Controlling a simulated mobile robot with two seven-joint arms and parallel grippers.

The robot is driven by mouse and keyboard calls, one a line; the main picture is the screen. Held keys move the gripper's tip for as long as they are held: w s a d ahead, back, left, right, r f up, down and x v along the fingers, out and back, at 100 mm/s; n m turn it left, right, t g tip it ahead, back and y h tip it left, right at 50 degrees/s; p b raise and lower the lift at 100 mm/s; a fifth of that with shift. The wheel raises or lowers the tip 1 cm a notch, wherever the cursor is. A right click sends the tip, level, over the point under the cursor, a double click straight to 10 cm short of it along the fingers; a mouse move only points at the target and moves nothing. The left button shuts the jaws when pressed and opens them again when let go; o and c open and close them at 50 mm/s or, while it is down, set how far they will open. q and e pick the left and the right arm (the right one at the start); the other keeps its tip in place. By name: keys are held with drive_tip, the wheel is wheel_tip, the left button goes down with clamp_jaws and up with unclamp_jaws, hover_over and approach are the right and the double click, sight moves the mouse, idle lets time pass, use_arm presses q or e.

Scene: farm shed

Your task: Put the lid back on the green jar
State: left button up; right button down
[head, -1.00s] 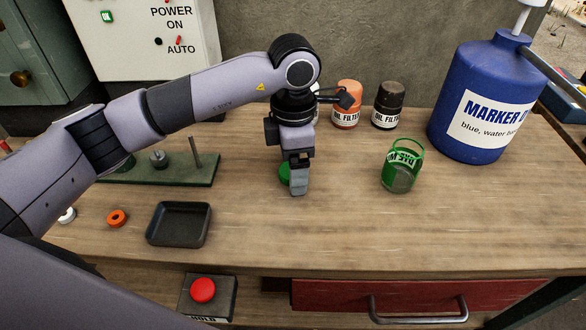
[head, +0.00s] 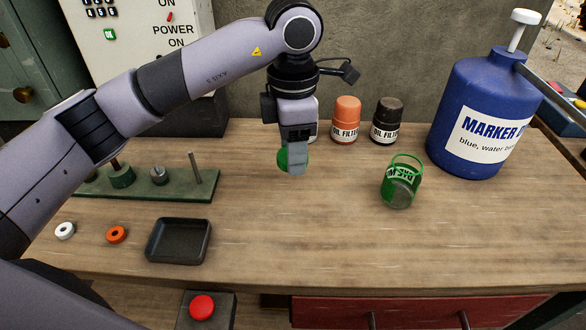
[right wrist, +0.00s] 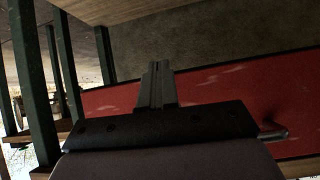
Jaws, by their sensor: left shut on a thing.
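The green jar (head: 401,190) stands upright and open on the workbench, right of centre in the head view, its rim ring showing at the top. The round green lid (head: 283,160) is in my left gripper (head: 297,167), partly hidden behind the grey fingers. The fingers are shut on it and hold it above the bench, well left of the jar. My right gripper (right wrist: 158,85) shows only in the right wrist view. Its fingers are together with nothing between them, in front of a red drawer front (right wrist: 210,88).
A blue marker-dye jug (head: 480,110) stands right of the jar. Oil filters, orange (head: 346,112) and black (head: 387,112), stand behind. A black tray (head: 179,240), orange ring (head: 116,235), white ring (head: 64,231) and green peg board (head: 150,190) lie left. Bench between lid and jar is clear.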

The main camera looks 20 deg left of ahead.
use_arm(q)
wheel_tip(320, 180, up, 13)
drive_tip(key=p, duration=0.1)
drive_tip(key=shift+f, duration=0.2)
